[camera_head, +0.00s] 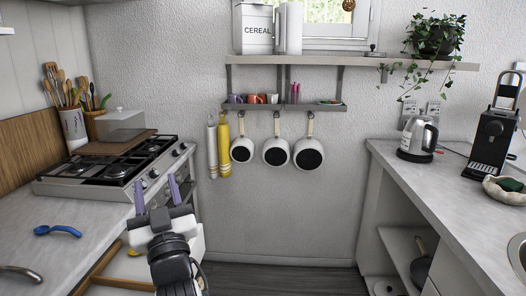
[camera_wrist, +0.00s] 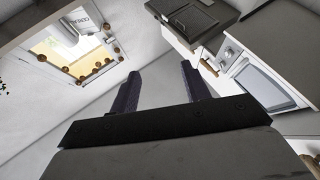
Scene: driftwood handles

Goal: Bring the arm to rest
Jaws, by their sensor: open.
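My gripper (camera_head: 157,192) is in the lower left of the head view, raised in front of the stove's right front corner and beside the left counter. Its two purple fingers stand apart and point away from me, with nothing between them. In the wrist view the fingers of my gripper (camera_wrist: 161,84) are also spread, with only bare wall and floor beyond them. My dark wrist and arm show below the gripper in the head view.
The stove (camera_head: 110,166) and left counter (camera_head: 84,215) lie close left of the gripper, with a blue spoon (camera_head: 58,231) on the counter. An open drawer (camera_head: 125,262) is below. The right counter (camera_head: 440,195) holds a kettle (camera_head: 417,138) and coffee machine (camera_head: 492,140). The middle floor is clear.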

